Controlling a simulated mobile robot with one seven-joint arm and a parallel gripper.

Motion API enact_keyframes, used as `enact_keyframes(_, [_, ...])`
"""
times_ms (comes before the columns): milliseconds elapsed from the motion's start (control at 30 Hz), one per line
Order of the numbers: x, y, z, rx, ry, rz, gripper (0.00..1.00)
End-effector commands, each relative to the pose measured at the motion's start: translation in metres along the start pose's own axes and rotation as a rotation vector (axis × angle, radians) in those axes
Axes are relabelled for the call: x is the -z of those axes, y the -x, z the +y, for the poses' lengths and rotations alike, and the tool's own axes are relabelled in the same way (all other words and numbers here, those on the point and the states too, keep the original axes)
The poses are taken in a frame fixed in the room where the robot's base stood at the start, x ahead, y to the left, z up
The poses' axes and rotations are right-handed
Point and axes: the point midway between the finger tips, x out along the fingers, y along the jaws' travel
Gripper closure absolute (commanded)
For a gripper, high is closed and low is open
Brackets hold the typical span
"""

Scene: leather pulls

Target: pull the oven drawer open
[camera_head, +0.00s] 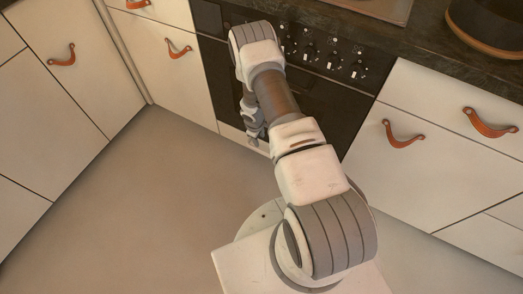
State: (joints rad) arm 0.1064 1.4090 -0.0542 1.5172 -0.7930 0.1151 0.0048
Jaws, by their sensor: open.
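The oven (215,62) is a black built-in unit in the white cabinets, with a row of knobs at its top. The oven drawer (230,131) is a pale panel below the black front; only its left part shows, and it looks closed. My arm reaches across the oven and hides much of it. My gripper (254,141) is low in front of the drawer, small and partly hidden behind the arm. It is open. I cannot tell whether it touches the drawer.
White cabinets with leather pulls stand on both sides, including a left pull (178,49) and a right pull (402,134). A dark worktop (430,45) holds a dark pot (488,25). The grey floor (150,200) in front is clear.

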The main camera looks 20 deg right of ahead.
Motion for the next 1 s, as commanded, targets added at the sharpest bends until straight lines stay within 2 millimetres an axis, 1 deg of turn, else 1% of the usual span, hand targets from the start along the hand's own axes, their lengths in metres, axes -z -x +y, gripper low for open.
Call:
enact_keyframes(33, [-0.001,-0.018,-0.002,0.001,-0.002,-0.001,0.54])
enact_keyframes(200, [-0.001,-0.056,-0.002,0.001,-0.002,0.000,0.54])
enact_keyframes(400, [0.000,-0.095,-0.001,0.001,-0.001,0.000,0.54])
enact_keyframes(500, [0.000,-0.109,-0.001,0.000,-0.001,0.001,0.54])
enact_keyframes(600, [0.000,-0.118,-0.001,0.001,0.000,0.000,0.54])
enact_keyframes(700, [0.000,-0.123,-0.001,0.000,0.000,0.000,0.54])
enact_keyframes(1000, [0.000,-0.124,0.000,0.000,0.000,0.000,0.54])
